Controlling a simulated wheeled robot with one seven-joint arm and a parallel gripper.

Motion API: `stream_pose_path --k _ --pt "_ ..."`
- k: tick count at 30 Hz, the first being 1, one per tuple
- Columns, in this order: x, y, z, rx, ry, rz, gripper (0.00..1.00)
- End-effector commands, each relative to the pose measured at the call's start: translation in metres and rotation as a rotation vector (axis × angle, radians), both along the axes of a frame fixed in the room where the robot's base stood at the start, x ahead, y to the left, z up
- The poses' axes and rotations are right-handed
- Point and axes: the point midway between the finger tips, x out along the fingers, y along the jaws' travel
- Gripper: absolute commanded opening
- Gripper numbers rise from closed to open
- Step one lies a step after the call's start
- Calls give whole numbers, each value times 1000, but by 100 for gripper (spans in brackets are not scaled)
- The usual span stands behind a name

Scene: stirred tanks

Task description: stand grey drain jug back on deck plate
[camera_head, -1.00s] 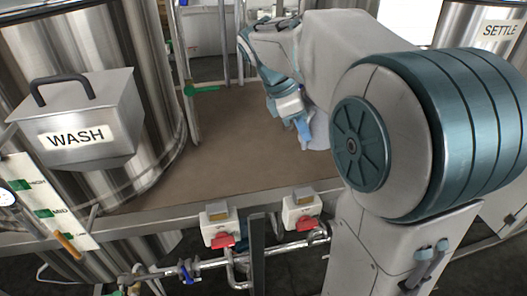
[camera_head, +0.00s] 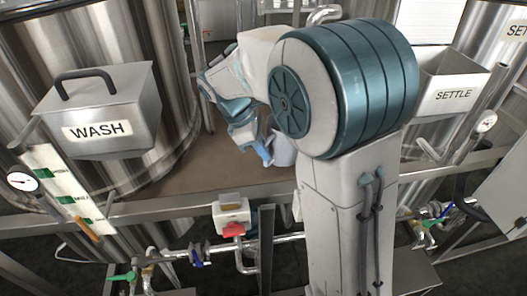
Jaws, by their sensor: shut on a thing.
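My gripper (camera_head: 262,152) is over the brown deck plate (camera_head: 190,174), between the two tanks, with its blue fingertips pointing down. It is shut on the grey drain jug (camera_head: 284,151). Only part of the jug shows, to the right of the fingertips; my arm hides the rest. I cannot tell from this view whether the jug's base touches the plate or is held above it.
The wash hopper (camera_head: 100,104) on its steel tank is at left, and the settle hopper (camera_head: 455,92) is at right. The plate looks bare left of the gripper.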

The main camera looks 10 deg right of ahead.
Motion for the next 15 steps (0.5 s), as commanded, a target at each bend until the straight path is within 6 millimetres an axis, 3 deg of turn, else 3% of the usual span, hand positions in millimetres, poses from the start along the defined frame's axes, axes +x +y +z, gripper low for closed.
stream_pose_path --k 4,15 --pt "0 0 -16 -2 2 0 0" --pt "0 0 -21 0 -1 0 0"
